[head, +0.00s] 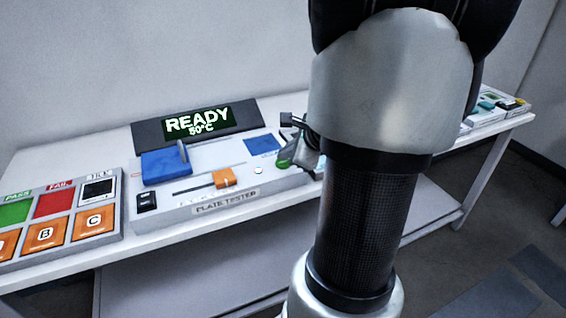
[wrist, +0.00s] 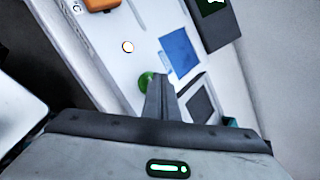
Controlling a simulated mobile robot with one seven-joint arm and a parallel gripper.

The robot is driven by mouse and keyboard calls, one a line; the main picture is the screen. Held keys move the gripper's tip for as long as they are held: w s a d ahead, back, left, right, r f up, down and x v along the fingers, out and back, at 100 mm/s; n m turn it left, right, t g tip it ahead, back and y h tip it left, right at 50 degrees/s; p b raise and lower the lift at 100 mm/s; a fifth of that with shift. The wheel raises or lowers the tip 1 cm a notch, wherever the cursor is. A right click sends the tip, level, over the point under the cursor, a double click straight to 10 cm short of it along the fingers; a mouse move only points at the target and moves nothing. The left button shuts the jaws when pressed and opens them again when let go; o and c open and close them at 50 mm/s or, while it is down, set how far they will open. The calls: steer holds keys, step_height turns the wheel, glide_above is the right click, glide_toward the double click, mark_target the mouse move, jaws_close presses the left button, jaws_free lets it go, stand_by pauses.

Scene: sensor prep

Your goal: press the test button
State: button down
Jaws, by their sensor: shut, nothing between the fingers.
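The plate tester (head: 225,207) is a white sloped console on the table, with a dark display (head: 198,122) reading "READY 50°C". A round green button (head: 284,162) is near its right end; it also shows in the wrist view (wrist: 146,80), partly hidden by my fingers. My gripper (wrist: 158,80) is shut and empty, its fingertips right beside or over the green button. I cannot tell whether they touch it. In the head view my arm hides most of the gripper and the tester's right end.
The tester also carries a blue lidded block (head: 166,166), an orange slider (head: 223,178), a small white round spot (head: 258,170), a blue square (head: 262,145) and a black switch (head: 146,201). A panel of coloured trays (head: 115,215) stands at left. Small items (head: 490,106) lie far right.

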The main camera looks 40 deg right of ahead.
mark_target(286, 165)
steer(key=shift+f+b, duration=0.5)
steer(key=shift+b, duration=0.05)
stand_by(0.4)
steer(key=shift+r+p, duration=0.7)
steer(key=shift+r, duration=0.2)
steer(key=shift+r, duration=0.1)
step_height(286, 165, up, 5)
steer(key=p, duration=0.4)
stand_by(0.8)
